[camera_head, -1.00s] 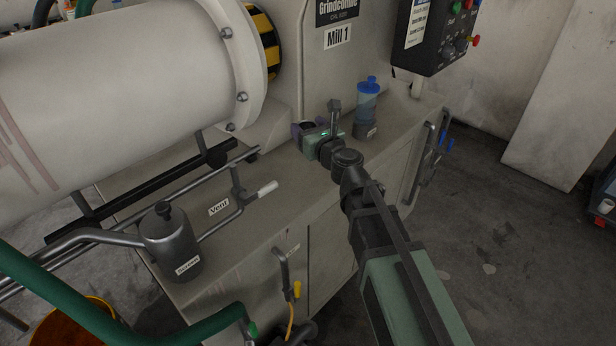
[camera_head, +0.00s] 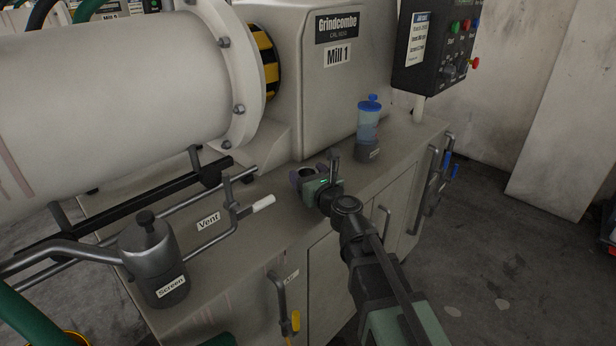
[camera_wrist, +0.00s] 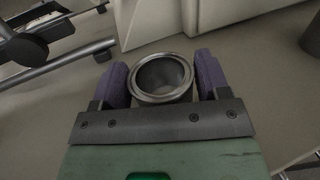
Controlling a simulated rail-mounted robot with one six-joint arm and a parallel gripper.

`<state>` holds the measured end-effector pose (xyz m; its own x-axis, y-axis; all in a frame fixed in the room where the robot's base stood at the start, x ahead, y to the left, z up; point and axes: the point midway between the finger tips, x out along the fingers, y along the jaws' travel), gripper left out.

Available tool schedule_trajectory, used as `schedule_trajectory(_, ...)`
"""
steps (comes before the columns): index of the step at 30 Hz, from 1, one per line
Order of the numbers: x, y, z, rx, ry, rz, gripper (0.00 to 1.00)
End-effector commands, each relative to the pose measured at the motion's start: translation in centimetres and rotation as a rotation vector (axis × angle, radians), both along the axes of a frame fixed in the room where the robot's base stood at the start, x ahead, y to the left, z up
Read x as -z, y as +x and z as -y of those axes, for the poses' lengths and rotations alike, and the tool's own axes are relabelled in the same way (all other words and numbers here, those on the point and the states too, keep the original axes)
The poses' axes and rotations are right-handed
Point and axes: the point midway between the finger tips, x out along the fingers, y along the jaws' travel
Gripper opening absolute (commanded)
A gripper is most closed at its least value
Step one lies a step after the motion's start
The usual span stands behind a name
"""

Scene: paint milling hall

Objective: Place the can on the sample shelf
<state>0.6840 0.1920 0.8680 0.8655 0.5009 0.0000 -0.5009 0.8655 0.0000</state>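The can (camera_wrist: 162,78) is an open-topped metal cylinder with a bright rim and a grey inside. My gripper (camera_head: 311,176) has purple finger pads, one on each side of the can in the wrist view, close against its wall. It looks shut on the can, which is upright. No sample shelf can be made out in either view.
A blue-lidded container (camera_head: 368,122) stands on the bench (camera_head: 285,205) behind and right of my gripper. The mill housing (camera_head: 300,110) rises behind. A control box (camera_head: 437,50) hangs right.

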Motion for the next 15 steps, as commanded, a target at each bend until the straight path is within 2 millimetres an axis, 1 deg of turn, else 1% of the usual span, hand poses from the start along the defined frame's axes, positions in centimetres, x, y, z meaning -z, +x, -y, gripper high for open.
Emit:
schedule_trajectory(1, -0.05, 0.00, 0.00, 0.000, 0.000, 0.000, 0.77)
schedule_trajectory(3, -0.05, 0.00, 0.00, 0.000, 0.000, 0.000, 0.87)
schedule_trajectory(10, -0.07, 0.00, 0.00, 0.000, 0.000, 0.000, 0.87)
schedule_trajectory(13, -0.68, 0.00, 0.00, 0.000, 0.000, 0.000, 0.87)
schedule_trajectory(15, -0.39, -0.90, 0.46, 0.000, 0.000, 0.000, 0.87)
